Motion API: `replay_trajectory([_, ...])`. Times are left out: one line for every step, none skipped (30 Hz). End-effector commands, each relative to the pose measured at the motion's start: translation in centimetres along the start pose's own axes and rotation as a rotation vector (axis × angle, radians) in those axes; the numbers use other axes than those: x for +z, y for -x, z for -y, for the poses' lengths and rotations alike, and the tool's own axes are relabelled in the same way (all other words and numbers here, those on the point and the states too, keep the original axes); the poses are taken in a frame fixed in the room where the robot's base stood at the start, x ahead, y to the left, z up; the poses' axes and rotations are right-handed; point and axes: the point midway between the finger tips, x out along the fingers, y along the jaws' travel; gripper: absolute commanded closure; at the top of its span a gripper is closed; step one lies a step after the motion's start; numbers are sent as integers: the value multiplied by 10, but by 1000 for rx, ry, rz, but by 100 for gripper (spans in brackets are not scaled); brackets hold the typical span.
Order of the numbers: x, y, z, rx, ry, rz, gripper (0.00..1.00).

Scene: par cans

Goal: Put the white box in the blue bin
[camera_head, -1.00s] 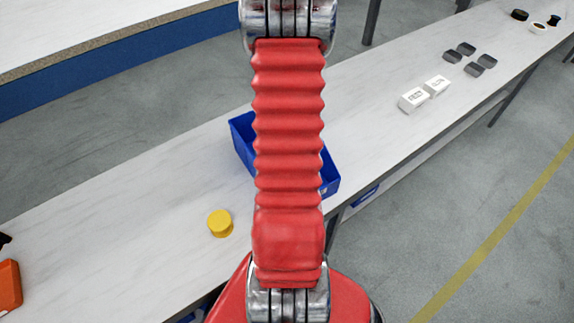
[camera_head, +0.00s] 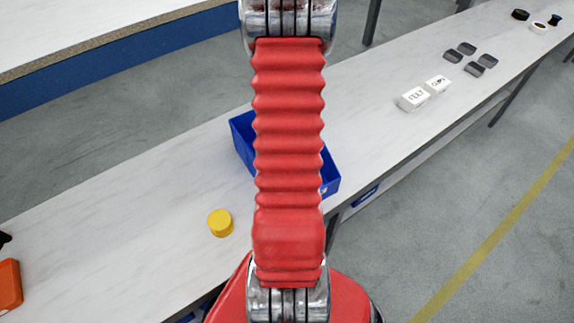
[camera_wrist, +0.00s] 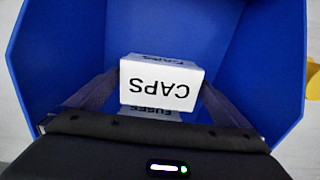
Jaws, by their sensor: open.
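The blue bin (camera_head: 243,150) stands on the long bench in the head view, partly hidden behind my red arm. In the wrist view its blue walls (camera_wrist: 270,60) surround my gripper (camera_wrist: 160,100). A white box marked CAPS (camera_wrist: 160,88) is inside the bin outline, between my two dark, open fingers. Whether the fingers touch it I cannot tell. Part of another white surface marked FUSES (camera_wrist: 153,113) shows beside it, mostly hidden. Two more white boxes, one nearer (camera_head: 414,99) and one farther (camera_head: 437,85), stand on the bench to the right in the head view.
A yellow round object (camera_head: 220,223) sits on the bench left of the bin. An orange object (camera_head: 9,285) is at the far left. Several dark grey pieces (camera_head: 467,48) and small dark round items (camera_head: 520,15) lie farther along. The bench between bin and boxes is clear.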

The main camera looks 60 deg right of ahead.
Motion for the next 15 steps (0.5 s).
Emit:
replay_trajectory([-1,4,0,2,0,-2,0])
replay_trajectory([-1,7,0,2,0,-2,0])
replay_trajectory([-1,10,0,1,0,-2,0])
replay_trajectory([-1,14,0,1,0,-2,0])
replay_trajectory([-1,17,-1,2,0,-3,0])
replay_trajectory([-1,22,-1,2,0,-3,0])
replay_trajectory([-1,26,0,2,0,-2,0])
replay_trajectory([-1,30,0,2,0,-3,0])
replay_trajectory([-1,36,-1,3,0,-4,0])
replay_trajectory([-1,40,-1,2,0,-3,0])
replay_trajectory([-1,44,-1,2,0,-3,0])
replay_trajectory([-1,50,-1,2,0,-4,0])
replay_trajectory([-1,54,0,2,0,-3,0])
replay_trajectory([-1,58,-1,2,0,-3,0])
replay_trajectory([-1,65,-1,2,0,-3,0])
